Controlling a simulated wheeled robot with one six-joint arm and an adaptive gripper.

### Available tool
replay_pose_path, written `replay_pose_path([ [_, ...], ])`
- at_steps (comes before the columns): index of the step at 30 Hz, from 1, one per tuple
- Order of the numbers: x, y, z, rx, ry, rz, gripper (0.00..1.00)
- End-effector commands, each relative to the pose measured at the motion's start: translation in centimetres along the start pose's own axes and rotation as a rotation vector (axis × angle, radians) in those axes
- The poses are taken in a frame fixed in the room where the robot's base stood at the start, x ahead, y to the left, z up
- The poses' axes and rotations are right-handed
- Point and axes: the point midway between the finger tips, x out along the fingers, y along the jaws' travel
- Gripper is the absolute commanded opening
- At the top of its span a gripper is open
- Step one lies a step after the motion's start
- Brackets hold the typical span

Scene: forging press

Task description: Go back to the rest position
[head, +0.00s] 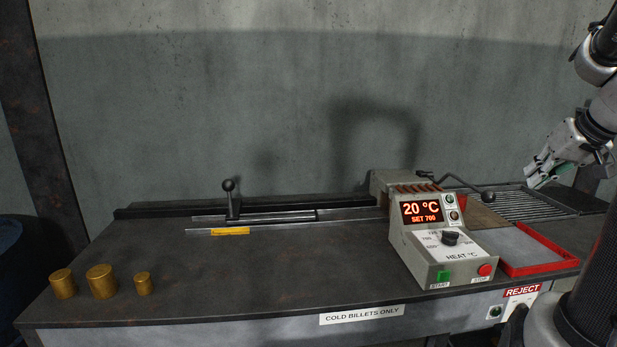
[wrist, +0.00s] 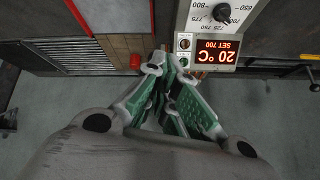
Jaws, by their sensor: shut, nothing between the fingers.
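My gripper (head: 541,172) is at the right in the head view, raised above the table near the wire rack and right of the heater control box. It is shut and empty. In the wrist view its green-padded fingers (wrist: 168,82) come together near the middle, with nothing between them. The heater control box (head: 443,240) shows 20 °C and SET 700, with a black dial (head: 450,238), a green start button and a red stop button. The box also shows upside down in the wrist view (wrist: 212,30).
Several brass billets (head: 102,281) stand on the bench (head: 250,285) at the left. A black-knobbed lever (head: 230,200) stands on the rail at the back. A red reject tray (head: 541,268) and a wire rack (head: 510,203) are at the right. The middle front of the bench is clear.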

Motion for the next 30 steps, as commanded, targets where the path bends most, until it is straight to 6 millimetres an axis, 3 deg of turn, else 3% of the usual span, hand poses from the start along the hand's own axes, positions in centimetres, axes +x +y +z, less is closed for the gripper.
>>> replay_pose_path([
  [3,-0.3,-0.5,4.2,0.135,-0.106,0.024,0.00],
  [8,-1.5,-3.8,9.6,0.211,-0.243,0.074,0.00],
  [12,-2.8,-6.8,13.7,0.176,-0.321,0.129,0.00],
  [16,-3.8,-9.1,16.7,0.045,-0.342,0.154,0.00],
  [19,-4.3,-10.9,17.9,-0.101,-0.324,0.133,0.00],
  [24,-4.8,-13.6,17.7,-0.223,-0.272,0.068,0.00],
  [30,-4.8,-14.1,17.7,-0.244,-0.269,0.054,0.00],
])
